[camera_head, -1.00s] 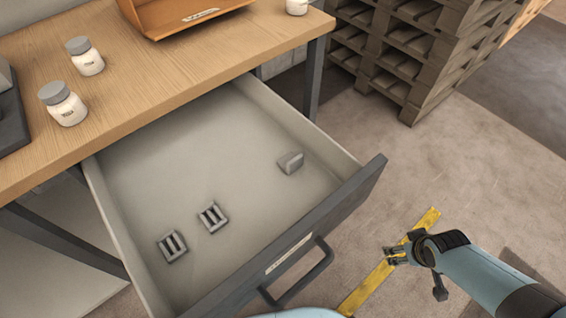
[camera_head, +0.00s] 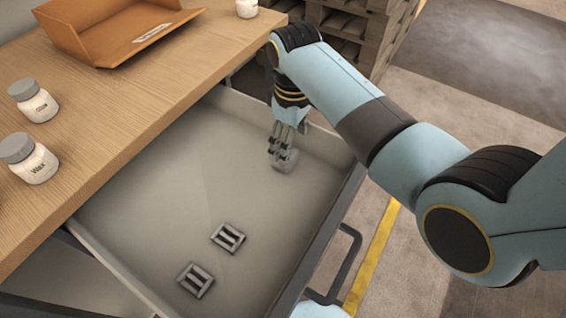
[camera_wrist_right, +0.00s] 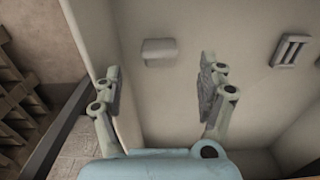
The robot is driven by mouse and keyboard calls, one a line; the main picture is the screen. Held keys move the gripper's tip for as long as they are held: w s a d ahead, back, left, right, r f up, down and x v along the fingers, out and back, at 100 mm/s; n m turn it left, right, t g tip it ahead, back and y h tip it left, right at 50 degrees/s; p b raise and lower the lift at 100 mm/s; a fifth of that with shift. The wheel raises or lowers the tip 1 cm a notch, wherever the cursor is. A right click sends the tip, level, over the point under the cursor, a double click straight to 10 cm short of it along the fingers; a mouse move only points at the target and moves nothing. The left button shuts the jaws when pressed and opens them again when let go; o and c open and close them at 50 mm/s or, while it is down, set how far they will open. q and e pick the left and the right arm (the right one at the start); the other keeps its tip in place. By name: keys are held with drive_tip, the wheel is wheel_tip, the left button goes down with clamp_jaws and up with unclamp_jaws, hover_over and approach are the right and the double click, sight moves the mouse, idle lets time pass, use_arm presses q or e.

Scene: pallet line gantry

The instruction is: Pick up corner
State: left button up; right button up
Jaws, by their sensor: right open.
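The corner, a small plain grey block (camera_head: 284,162), lies on the drawer floor at the drawer's right side in the head view. My right gripper (camera_head: 281,148) points down over it and partly hides it. In the right wrist view the corner (camera_wrist_right: 158,52) shows beyond and between the two spread fingers of my right gripper (camera_wrist_right: 158,76), which is open and empty. I see clear space between each finger and the corner. My left gripper is not in view.
Two slotted grey pieces (camera_head: 229,237) (camera_head: 196,280) lie nearer in the open drawer (camera_head: 150,160). The drawer walls surround the corner. White jars (camera_head: 28,158) and an orange-brown tray (camera_head: 110,40) stand on the wooden table (camera_head: 120,100). Stacked pallets (camera_head: 385,30) stand behind.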

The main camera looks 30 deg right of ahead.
sight(292, 156)
drive_tip(key=shift+f, duration=0.9)
wheel_tip(292, 156, down, 5)
drive_tip(key=shift+s+d+f+b, duration=0.1)
drive_tip(key=shift+b, duration=0.8)
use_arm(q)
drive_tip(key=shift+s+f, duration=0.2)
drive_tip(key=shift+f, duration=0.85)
use_arm(e)
drive_tip(key=c, duration=1.1)
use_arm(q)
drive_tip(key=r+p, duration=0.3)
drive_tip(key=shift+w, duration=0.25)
use_arm(e)
wheel_tip(292, 156, up, 10)
drive_tip(key=shift+r, duration=0.2)
